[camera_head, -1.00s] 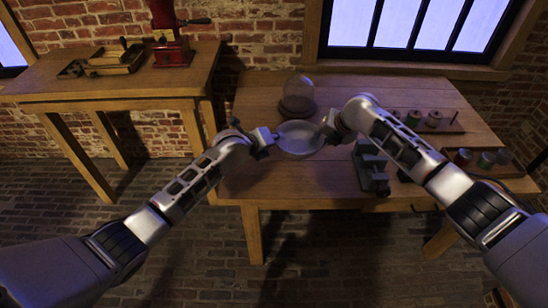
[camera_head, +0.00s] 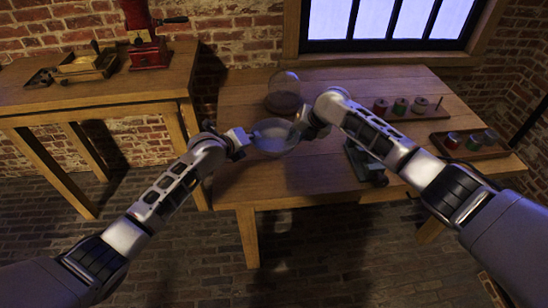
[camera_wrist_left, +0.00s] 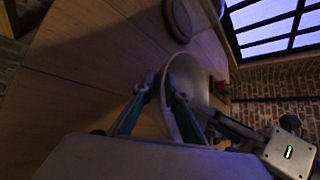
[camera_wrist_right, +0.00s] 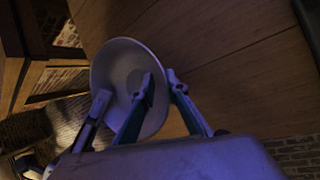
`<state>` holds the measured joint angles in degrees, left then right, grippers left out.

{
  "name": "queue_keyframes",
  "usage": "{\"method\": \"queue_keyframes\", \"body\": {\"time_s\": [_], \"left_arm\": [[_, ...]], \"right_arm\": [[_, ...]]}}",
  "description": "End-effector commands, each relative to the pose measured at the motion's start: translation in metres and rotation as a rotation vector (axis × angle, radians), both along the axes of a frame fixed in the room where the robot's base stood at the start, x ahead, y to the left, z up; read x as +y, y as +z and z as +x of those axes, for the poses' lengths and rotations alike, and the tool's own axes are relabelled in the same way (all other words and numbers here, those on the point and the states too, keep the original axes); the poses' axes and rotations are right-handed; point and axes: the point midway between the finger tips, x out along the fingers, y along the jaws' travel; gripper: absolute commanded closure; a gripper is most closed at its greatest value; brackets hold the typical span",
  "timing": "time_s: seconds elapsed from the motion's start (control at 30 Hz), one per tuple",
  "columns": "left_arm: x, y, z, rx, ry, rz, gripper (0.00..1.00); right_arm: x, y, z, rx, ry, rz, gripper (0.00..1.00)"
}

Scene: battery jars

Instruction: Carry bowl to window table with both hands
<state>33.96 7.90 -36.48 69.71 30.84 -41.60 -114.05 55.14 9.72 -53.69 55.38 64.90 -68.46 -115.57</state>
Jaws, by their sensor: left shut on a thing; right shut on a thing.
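A pale bowl (camera_head: 274,140) is held between my two grippers over the window table (camera_head: 310,176); the head view does not clearly show whether it touches the top. My left gripper (camera_head: 252,137) is shut on the bowl's left rim. In the left wrist view the bowl (camera_wrist_left: 186,92) has one finger on each side of its wall. My right gripper (camera_head: 299,125) is shut on the bowl's right rim. The right wrist view shows the bowl (camera_wrist_right: 120,75) with its wall between the fingers.
A glass dome on a dark base (camera_head: 284,100) stands just behind the bowl. A grey metal device (camera_head: 366,163) stands right of it. Spools (camera_head: 400,106) and a tray of jars (camera_head: 470,148) are at the right. Another table (camera_head: 90,90) at left holds a red grinder (camera_head: 146,45).

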Motion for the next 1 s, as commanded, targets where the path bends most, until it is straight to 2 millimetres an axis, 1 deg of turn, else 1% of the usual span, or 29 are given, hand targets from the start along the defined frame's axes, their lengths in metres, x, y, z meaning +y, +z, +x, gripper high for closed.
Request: {"method": "queue_keyframes", "body": {"time_s": [0.03, 0.53, 0.77, 1.0], "left_arm": [[-0.006, 0.003, 0.0, -0.005, -0.005, -0.011, 1.0], [-0.006, 0.002, 0.0, -0.005, -0.005, -0.011, 1.0], [-0.006, -0.005, 0.0, -0.004, -0.006, -0.012, 1.0], [-0.006, -0.019, -0.001, -0.003, -0.005, -0.012, 1.0]], "right_arm": [[0.006, 0.0, -0.001, -0.001, 0.007, 0.008, 1.0], [0.006, -0.001, -0.001, -0.001, 0.007, 0.008, 1.0], [0.006, -0.009, -0.002, -0.001, 0.007, 0.008, 1.0], [0.006, -0.022, -0.002, 0.002, 0.007, 0.009, 1.0]]}}
